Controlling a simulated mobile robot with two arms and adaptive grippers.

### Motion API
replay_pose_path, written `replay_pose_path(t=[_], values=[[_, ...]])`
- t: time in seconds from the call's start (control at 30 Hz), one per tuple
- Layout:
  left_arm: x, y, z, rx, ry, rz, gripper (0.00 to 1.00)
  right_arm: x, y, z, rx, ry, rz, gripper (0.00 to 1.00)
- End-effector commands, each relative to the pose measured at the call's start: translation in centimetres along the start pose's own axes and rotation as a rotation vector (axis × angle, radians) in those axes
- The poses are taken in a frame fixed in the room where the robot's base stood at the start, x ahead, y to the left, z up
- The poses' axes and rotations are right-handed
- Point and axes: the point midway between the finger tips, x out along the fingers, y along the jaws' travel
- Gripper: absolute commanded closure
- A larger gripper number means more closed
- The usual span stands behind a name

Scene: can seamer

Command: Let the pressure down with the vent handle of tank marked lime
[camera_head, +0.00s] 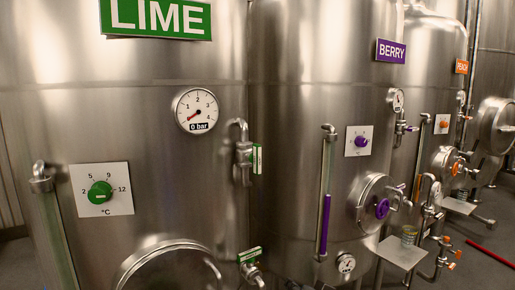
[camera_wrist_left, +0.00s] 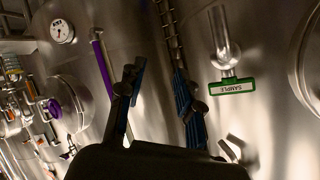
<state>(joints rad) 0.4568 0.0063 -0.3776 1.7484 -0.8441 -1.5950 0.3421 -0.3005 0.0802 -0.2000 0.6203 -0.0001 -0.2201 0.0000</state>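The tank marked LIME (camera_head: 60,110) fills the left of the head view. Its pressure gauge (camera_head: 195,110) shows 0 bar, with the needle at the low end. A valve with a handle (camera_head: 243,155) and a green tag sits on the tank's right side; the tag's text is too small to read. In the left wrist view, which looks upside down, my left gripper (camera_wrist_left: 158,100) has its fingers apart with nothing between them. A metal part (camera_wrist_left: 234,148), perhaps that valve, shows beyond it at lower right. Neither gripper shows in the head view.
A green temperature knob (camera_head: 100,192) and the lime hatch (camera_head: 165,265) are nearby. The BERRY tank (camera_head: 300,110) stands close on the right.

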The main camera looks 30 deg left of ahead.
Motion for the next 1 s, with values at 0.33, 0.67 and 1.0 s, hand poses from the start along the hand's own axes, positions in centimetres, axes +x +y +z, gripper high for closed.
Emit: replay_pose_path(t=[0.33,0.67,1.0], values=[[-14.0,-15.6,-19.9,-0.528,0.283,-0.401,0.65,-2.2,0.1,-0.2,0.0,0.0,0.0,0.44],[-15.8,-19.3,-21.9,-0.64,0.325,-0.471,0.65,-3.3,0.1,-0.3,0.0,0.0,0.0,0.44],[-10.0,-23.1,-23.1,-0.635,0.325,-0.472,0.65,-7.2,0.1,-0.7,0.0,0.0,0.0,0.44]])
